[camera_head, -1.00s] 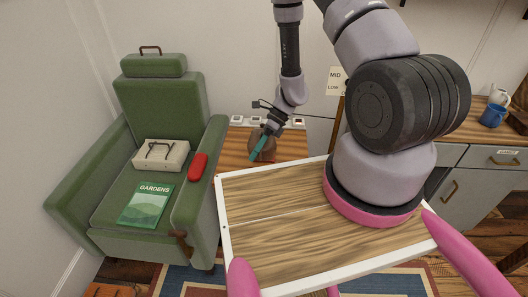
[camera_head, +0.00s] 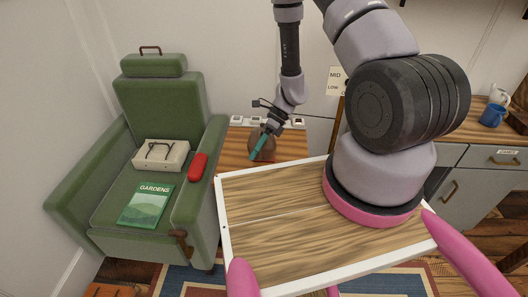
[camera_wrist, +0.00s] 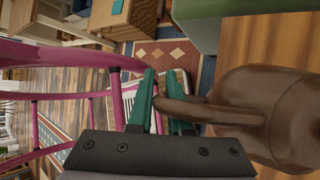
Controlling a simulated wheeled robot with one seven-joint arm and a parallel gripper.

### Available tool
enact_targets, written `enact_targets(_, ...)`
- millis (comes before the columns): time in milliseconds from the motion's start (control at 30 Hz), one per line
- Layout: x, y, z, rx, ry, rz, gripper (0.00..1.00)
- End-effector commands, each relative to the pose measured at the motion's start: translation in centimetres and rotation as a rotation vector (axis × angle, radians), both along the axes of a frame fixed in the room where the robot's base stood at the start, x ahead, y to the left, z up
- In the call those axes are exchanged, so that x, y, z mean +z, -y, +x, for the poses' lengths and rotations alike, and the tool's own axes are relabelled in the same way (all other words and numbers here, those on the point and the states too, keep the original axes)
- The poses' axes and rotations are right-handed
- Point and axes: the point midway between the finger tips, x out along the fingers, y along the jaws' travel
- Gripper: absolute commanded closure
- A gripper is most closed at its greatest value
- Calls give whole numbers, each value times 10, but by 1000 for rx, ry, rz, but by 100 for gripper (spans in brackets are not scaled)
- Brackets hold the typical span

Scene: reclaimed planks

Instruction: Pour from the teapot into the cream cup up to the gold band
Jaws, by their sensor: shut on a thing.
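The teapot (camera_wrist: 285,115) is brown and round, at the right of the wrist view. Its handle (camera_wrist: 195,111) runs between the green fingers of my gripper (camera_wrist: 162,108), which is shut on it. A small reddish patch (camera_head: 267,157) shows just below the teapot. I cannot pick out the cream cup or its gold band in either view. The teapot's spout and contents are not visible.
Several small white items (camera_head: 298,122) line the back of the side table (camera_head: 290,147). The green armchair (camera_head: 150,105) is close on the left, with a box, a book and a red object. A counter at the right bears a blue mug (camera_head: 492,116) and a white jug (camera_head: 499,97).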

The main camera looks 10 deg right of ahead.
Motion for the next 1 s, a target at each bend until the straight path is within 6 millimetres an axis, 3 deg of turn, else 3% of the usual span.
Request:
enact_targets(833, 2, 1, 2, 0, -11, 5, 100)
enact_targets(1000, -8, -8, -14, -5, 80, -14, 100)
